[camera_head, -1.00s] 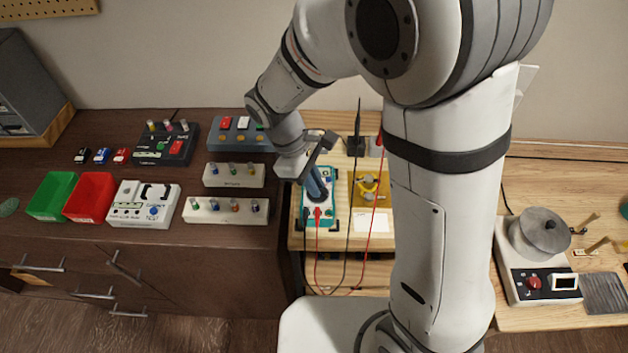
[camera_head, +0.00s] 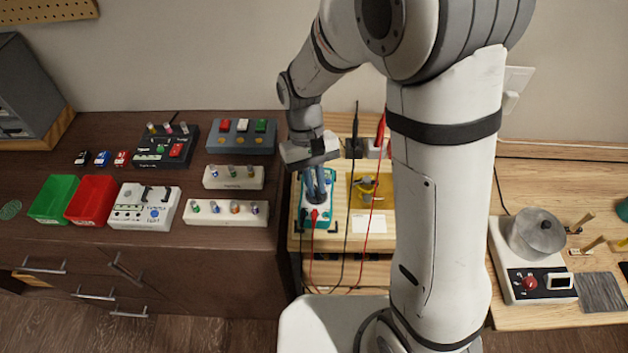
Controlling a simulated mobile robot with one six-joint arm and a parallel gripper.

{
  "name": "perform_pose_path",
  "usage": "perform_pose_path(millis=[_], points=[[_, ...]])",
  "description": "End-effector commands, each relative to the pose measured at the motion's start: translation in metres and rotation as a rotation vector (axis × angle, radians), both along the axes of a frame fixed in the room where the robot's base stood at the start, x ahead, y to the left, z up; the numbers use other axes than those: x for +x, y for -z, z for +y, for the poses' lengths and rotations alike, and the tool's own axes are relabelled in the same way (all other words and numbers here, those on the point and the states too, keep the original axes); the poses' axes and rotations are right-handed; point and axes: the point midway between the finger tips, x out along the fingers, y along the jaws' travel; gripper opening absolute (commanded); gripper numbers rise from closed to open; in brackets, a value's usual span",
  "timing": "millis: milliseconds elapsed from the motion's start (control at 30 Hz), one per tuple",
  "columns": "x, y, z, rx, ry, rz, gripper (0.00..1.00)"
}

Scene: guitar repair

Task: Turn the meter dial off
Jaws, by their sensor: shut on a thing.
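The meter (camera_head: 325,216) is a teal and white box on the light wooden bench, left of my arm's column. Red and black leads run from its lower end. My gripper (camera_head: 318,198) points down over the middle of the meter, with its fingers closed on the meter dial. The dial itself is mostly hidden behind the fingers, so its pointer setting cannot be read. The upper part of the meter face is also covered by the gripper.
A yellow fixture (camera_head: 372,190) and a white card (camera_head: 369,222) lie just right of the meter. Red and black probes (camera_head: 380,132) stand behind, their leads hanging forward. White knob boxes (camera_head: 226,213) are to the left. A soldering-type station (camera_head: 530,270) is far right.

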Motion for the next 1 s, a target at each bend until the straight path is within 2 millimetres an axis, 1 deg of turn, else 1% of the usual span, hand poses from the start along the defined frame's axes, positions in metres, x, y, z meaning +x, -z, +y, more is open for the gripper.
perform_pose_path(millis=[200,500,700,1000], points=[[0.0004,-0.0005,-0.0022,0.000,0.175,0.000,0.00],[0.0007,-0.0004,-0.0033,0.000,0.330,-0.001,0.00],[0.0006,-0.0003,-0.0035,-0.001,0.373,-0.001,0.00],[0.0006,-0.0003,-0.0034,0.000,0.384,-0.001,0.00]])
